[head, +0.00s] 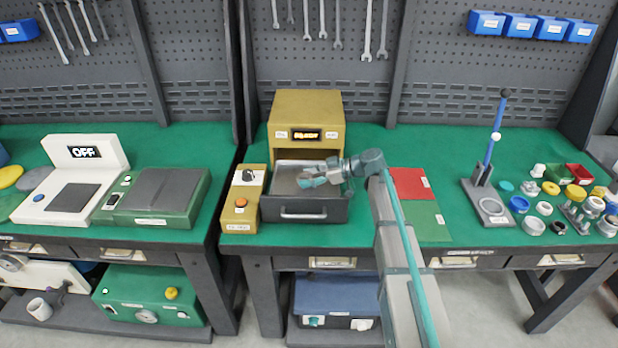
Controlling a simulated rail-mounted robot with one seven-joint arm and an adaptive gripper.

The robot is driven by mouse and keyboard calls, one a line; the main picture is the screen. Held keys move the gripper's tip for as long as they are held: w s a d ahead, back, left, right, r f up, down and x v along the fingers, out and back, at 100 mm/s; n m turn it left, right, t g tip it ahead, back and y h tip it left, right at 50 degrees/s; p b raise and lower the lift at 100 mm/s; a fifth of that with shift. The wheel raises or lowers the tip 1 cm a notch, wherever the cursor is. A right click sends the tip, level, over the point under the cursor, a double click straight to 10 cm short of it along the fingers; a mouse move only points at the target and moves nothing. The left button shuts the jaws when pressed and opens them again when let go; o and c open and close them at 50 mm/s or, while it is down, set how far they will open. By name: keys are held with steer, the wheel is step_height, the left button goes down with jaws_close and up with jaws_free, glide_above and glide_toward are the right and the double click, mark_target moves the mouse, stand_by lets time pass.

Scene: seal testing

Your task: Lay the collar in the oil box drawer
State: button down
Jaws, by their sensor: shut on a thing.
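The yellow oil box (310,104) stands at the back of the right bench, with a lit display on its upper front. Its dark drawer (322,211) is pulled out toward me, with a light handle on its front. The drawer's grey floor shows around my gripper. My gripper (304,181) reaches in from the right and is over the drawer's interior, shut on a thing. The held thing is too small and too much hidden by the fingers to make out as the collar. I cannot tell whether it touches the drawer floor.
A yellow control box (242,205) with a knob and an orange button stands left of the drawer. Red and green mats (427,220) lie to the right. A blue-handled press (488,185) and several rings and caps are at the far right.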

steer(key=shift+f+b, duration=0.5)
steer(key=shift+b, duration=0.15)
steer(key=shift+c, duration=1.7)
jaws_free()
steer(key=shift+r, duration=0.1)
steer(key=r+p, duration=0.1)
steer(key=p, duration=0.1)
steer(key=shift+r+p, duration=0.3)
steer(key=b+v, duration=0.3)
steer(key=v, duration=0.8)
steer(key=shift+d, duration=0.5)
steer(key=shift+f, duration=0.1)
